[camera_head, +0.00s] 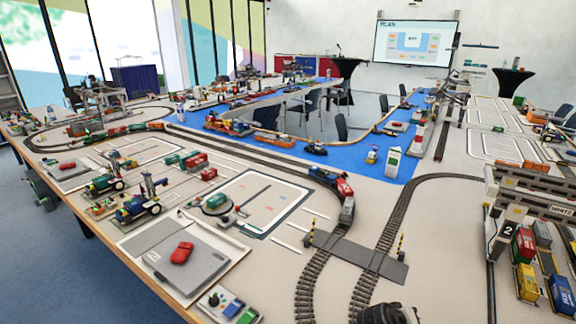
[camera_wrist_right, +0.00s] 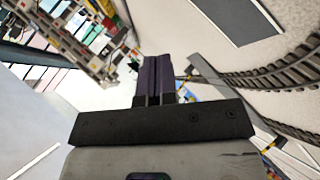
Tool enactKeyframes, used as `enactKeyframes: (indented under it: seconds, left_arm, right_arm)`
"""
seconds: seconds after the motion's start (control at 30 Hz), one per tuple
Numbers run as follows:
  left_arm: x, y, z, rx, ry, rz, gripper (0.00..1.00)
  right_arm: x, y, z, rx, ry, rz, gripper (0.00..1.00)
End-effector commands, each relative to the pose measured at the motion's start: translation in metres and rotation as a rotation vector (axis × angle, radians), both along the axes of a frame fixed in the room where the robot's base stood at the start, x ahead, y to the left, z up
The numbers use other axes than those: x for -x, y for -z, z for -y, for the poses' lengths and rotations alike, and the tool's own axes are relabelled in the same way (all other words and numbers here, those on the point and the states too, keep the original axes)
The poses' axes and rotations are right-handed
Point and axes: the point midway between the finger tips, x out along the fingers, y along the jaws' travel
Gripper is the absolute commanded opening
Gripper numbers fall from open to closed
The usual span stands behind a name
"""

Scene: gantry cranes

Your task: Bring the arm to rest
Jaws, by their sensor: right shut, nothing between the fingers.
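My right gripper (camera_wrist_right: 155,68) shows in the right wrist view with its two dark fingers together and nothing between them. It is above the layout table, with rails and model structures beyond it. In the head view a dark rounded part at the bottom edge (camera_head: 385,313) looks like part of my right arm, but its fingers cannot be made out there. My left arm and gripper are not in view.
Curved tracks (camera_head: 315,275) and a grey level crossing (camera_head: 355,258) lie near the bottom middle. A crane structure marked 2 (camera_head: 505,230) with coloured wagons stands at right. A red object (camera_head: 182,253) lies on a grey pad (camera_head: 192,272) at left. A train (camera_head: 345,200) stands on the middle track.

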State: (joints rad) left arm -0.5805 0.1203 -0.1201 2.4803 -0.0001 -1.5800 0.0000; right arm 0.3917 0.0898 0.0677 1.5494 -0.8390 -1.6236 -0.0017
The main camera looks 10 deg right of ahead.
Motion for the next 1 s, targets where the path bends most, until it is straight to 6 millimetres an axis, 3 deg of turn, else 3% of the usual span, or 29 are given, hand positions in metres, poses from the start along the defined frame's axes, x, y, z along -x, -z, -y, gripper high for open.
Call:
enactKeyframes:
  seconds: [0.03,0.1,0.23,0.33,0.4,0.5,0.7,1.0]
  left_arm:
    - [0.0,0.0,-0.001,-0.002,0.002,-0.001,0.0]
    - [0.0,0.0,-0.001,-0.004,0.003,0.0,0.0]
    - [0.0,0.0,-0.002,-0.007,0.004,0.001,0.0]
    - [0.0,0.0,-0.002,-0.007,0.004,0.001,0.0]
    - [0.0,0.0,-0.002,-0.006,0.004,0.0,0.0]
    - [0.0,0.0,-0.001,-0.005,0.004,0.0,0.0]
    - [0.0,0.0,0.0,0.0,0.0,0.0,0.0]
    - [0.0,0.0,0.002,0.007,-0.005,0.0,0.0]
  right_arm:
    - [-0.007,-0.02,-0.017,-0.081,-0.068,0.101,0.0]
    - [-0.007,-0.034,-0.044,-0.191,-0.169,0.203,0.0]
    - [0.016,-0.05,-0.099,-0.377,-0.371,0.33,0.0]
    - [0.057,-0.051,-0.142,-0.511,-0.52,0.371,0.0]
    - [0.094,-0.046,-0.17,-0.597,-0.605,0.371,0.0]
    - [0.146,-0.033,-0.194,-0.676,-0.665,0.331,0.0]
    - [0.225,0.013,-0.206,-0.742,-0.643,0.176,0.0]
    - [0.314,0.069,-0.207,-0.81,-0.556,-0.044,0.0]
